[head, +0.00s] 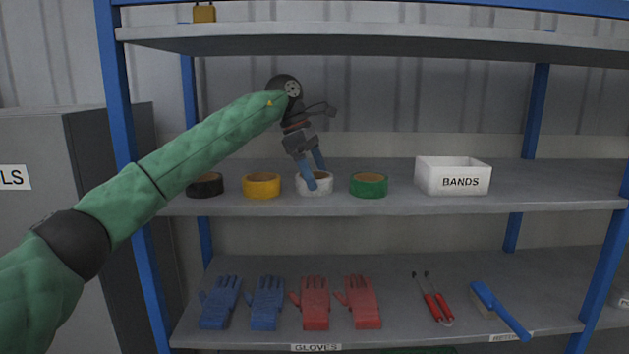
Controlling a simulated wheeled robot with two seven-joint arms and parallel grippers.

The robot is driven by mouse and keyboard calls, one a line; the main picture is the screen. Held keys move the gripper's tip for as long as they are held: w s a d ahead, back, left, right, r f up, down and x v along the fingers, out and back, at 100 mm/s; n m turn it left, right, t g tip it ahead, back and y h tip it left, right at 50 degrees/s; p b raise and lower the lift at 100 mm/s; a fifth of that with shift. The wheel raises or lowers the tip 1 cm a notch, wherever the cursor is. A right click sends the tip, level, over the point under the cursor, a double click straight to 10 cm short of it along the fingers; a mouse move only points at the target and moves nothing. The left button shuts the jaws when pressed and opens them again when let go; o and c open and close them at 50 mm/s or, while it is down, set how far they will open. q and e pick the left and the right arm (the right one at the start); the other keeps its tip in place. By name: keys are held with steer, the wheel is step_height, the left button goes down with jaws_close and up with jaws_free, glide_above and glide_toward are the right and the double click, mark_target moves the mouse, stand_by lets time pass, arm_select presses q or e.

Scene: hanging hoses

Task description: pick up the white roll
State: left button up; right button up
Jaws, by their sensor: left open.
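The white roll (326,187) lies flat on the middle shelf, between the yellow roll (261,186) and the green roll (368,185). My left gripper (315,174) reaches down to it from the upper left, in a green padded sleeve. Its two blue fingers are apart and overlap the white roll in the picture, one in front of its near side and one near its back. The fingers hide part of the roll. I cannot tell whether they touch it. My right gripper is not in view.
A black roll (205,185) lies left of the yellow one. A white box marked BANDS (453,177) stands at right on the same shelf. The upper shelf (380,39) hangs above my arm. Gloves, pliers and a blue brush (499,309) lie on the lower shelf.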

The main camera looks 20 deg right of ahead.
arm_select(q)
steer(key=shift+s+f, duration=0.1)
steer(key=shift+f, duration=0.1)
steer(key=c, duration=1)
